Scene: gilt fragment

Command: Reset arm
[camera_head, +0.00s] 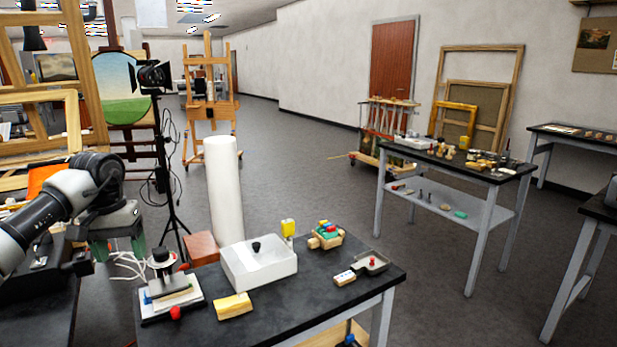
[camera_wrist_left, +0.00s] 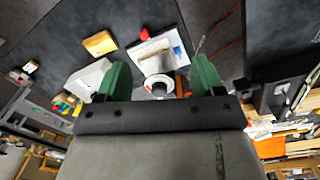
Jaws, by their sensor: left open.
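My left gripper (camera_head: 122,246) comes in from the left in the head view, above the gap beside the left end of the dark worktable (camera_head: 262,320). In the left wrist view its two green fingers (camera_wrist_left: 162,85) stand wide apart with nothing held between them. Beyond and below them is a small stand with a white round part (camera_wrist_left: 158,86) on a white and blue base, apart from the fingers as far as I can tell. The same stand (camera_head: 163,270) sits on the table's left end in the head view. My right gripper is in neither view.
On the worktable are a white box (camera_head: 259,265), a yellow block (camera_head: 234,306), a grey scoop-like tray (camera_head: 371,262) and a wooden basket (camera_head: 327,236) of small colored pieces. A white column (camera_head: 225,190) and a black lamp stand (camera_head: 160,130) rise behind.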

